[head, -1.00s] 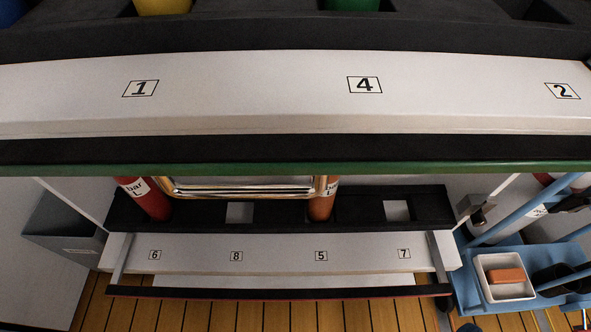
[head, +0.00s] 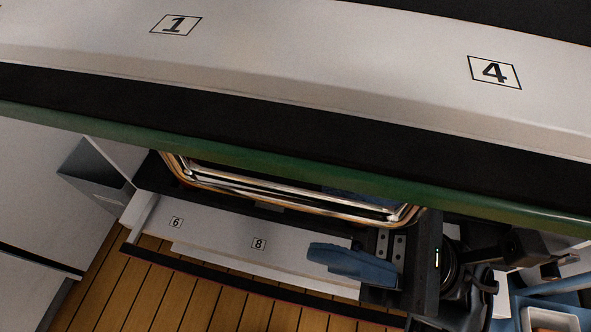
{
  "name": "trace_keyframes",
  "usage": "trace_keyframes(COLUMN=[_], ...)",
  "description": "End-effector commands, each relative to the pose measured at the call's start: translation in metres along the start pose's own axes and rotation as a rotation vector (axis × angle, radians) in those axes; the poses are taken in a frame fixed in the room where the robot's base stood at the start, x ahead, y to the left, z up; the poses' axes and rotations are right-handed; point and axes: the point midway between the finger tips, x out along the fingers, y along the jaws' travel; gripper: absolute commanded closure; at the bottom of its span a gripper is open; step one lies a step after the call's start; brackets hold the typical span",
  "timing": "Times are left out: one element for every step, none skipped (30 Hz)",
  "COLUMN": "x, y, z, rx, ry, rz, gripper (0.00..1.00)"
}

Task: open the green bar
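The green bar (head: 300,168) is a long green edge under a black strip, slanting down to the right across the head view. A shiny metal handle (head: 290,200) with brass-coloured edges hangs below it. My gripper (head: 322,223) comes in from the right below the bar. One blue finger shows below the handle, and part of the other shows behind the handle's bars. The fingers are spread apart. The handle lies between them in the picture; I cannot tell whether either finger touches it.
A white panel marked 1 and 4 (head: 290,58) lies above the bar. A lower white shelf (head: 210,228) marked 6 and 8 is pulled out over the wooden floor (head: 170,285). A grey bin (head: 95,175) is at left, a blue rack (head: 555,300) at lower right.

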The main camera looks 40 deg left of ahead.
Motion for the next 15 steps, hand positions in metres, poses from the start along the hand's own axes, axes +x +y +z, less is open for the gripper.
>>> trace_keyframes(x=[0.010, 0.015, 0.021, 0.026, 0.031, 0.036, 0.041, 0.044, 0.049, 0.052, 0.054, 0.057, 0.059, 0.060, 0.062], y=[0.001, 0.001, 0.001, 0.001, 0.001, 0.001, 0.001, 0.001, 0.001, 0.001, 0.000, 0.001, 0.001, 0.001, 0.001], z=[0.002, 0.002, 0.001, 0.002, 0.002, 0.002, 0.002, 0.002, 0.002, 0.002, 0.001, 0.001, 0.001, 0.001, 0.001], rx=[0.001, 0.002, 0.002, 0.002, 0.002, 0.002, 0.003, 0.003, 0.003, 0.003, 0.003, 0.003, 0.003, 0.003, 0.003], ry=[0.000, -0.001, 0.000, 0.000, 0.000, 0.000, -0.001, -0.001, -0.001, -0.001, -0.001, -0.002, -0.002, -0.001, -0.002], rz=[0.003, 0.002, 0.003, 0.002, 0.001, 0.001, 0.000, 0.001, 0.001, 0.000, -0.001, -0.001, -0.001, -0.001, -0.001], gripper=[0.62, 0.62, 0.62, 0.62, 0.62, 0.62, 0.62, 0.62, 0.62, 0.62, 0.62, 0.62, 0.62, 0.62, 0.62])
